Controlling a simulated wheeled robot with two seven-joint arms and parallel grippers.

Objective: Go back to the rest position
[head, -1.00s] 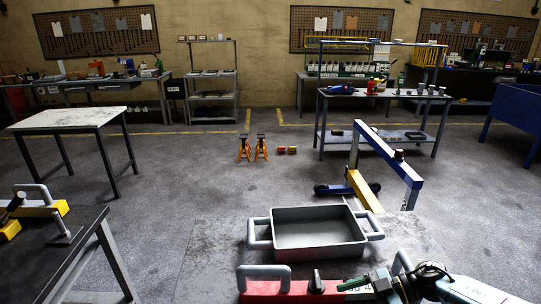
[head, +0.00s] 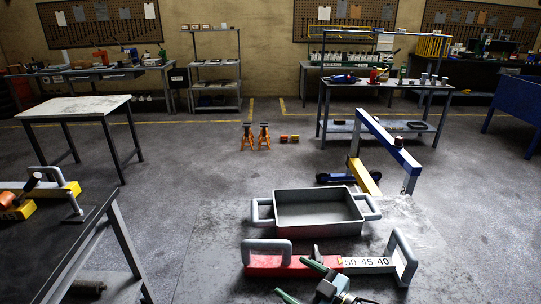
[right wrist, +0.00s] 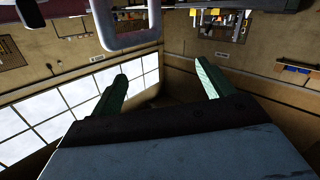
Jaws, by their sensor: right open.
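My right gripper (head: 302,281) is at the bottom edge of the head view, its green fingers spread and pointing left. It is just in front of a red and white bar (head: 367,265) with grey handles and printed numbers. In the right wrist view the right gripper (right wrist: 163,80) is open, with nothing between its fingers. A grey handle (right wrist: 126,40) shows above and beyond the fingers there, apart from them. My left gripper is not in view.
A grey two-handled tray (head: 318,222) stands behind the bar. A blue and yellow jack-like frame (head: 387,142) is beyond it. A dark table (head: 75,240) with yellow-ended tools is at left. Orange stands (head: 264,137) are on the open floor, farther off.

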